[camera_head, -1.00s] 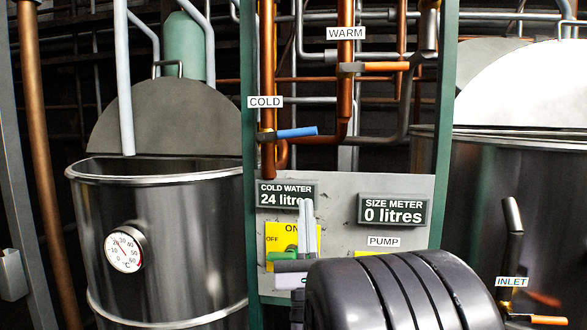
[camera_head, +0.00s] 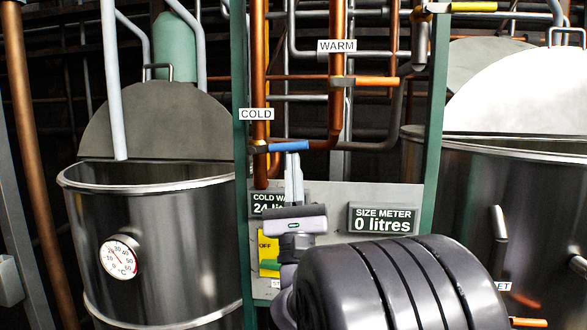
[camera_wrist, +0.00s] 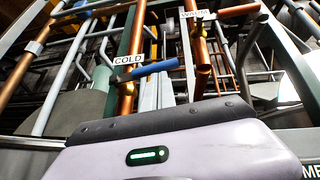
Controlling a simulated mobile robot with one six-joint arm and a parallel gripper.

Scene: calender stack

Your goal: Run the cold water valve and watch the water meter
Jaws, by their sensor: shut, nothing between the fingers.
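The cold valve's blue lever (camera_head: 289,146) points right, crosswise to its copper pipe (camera_head: 259,60), under the COLD label (camera_head: 256,114). In the wrist view the blue lever (camera_wrist: 155,69) shows just beyond my fingers. My gripper (camera_head: 292,157) is shut and empty, its fingertips pointing up right below the lever; I cannot tell if they touch it.
The orange WARM lever (camera_head: 370,82) sticks out right, above the blue one. The size meter (camera_head: 383,219) reads 0 litres. A steel tank (camera_head: 160,230) with a dial thermometer (camera_head: 120,257) stands left, another tank (camera_head: 530,190) right. Green posts (camera_head: 433,130) frame the panel.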

